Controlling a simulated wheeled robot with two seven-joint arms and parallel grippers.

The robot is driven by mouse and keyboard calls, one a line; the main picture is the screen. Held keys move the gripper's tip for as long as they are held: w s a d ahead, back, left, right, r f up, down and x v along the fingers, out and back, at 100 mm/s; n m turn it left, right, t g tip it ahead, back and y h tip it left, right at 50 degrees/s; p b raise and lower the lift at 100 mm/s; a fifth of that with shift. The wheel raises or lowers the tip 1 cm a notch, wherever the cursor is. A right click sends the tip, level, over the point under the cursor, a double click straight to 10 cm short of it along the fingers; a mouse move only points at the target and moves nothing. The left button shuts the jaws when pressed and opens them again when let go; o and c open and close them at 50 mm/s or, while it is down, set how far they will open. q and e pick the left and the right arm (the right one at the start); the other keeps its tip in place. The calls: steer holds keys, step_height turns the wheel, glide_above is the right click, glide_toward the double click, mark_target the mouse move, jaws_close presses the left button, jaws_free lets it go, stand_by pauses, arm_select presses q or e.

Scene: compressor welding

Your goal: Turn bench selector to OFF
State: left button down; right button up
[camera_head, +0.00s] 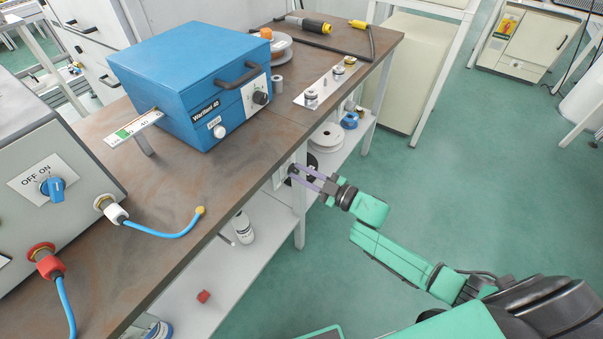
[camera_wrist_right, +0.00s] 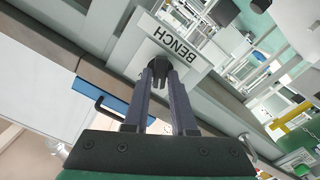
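The bench selector is a small black knob (camera_wrist_right: 160,68) on a white plate marked BENCH (camera_wrist_right: 178,42), on the front side of the workbench. In the head view its plate (camera_head: 281,174) shows under the bench edge, partly covered by my right gripper. My right gripper (camera_head: 296,173) reaches in from the right. In the right wrist view its two fingers (camera_wrist_right: 161,74) lie on either side of the knob and appear closed on it, with a narrow gap between them. The knob's pointer and any OFF mark are hidden or too small to read. My left gripper is not in view.
On the workbench (camera_head: 160,215) stand a blue box (camera_head: 185,75) and a grey unit (camera_head: 45,200) with its own blue OFF/ON knob (camera_head: 53,188). A lower shelf (camera_head: 210,280) holds bottles and spools. The green floor (camera_head: 480,200) at right is open.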

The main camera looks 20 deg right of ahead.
steer(key=shift+o, duration=1.2)
steer(key=v, duration=1.4)
steer(key=shift+s, duration=0.25)
steer(key=shift+d, duration=0.15)
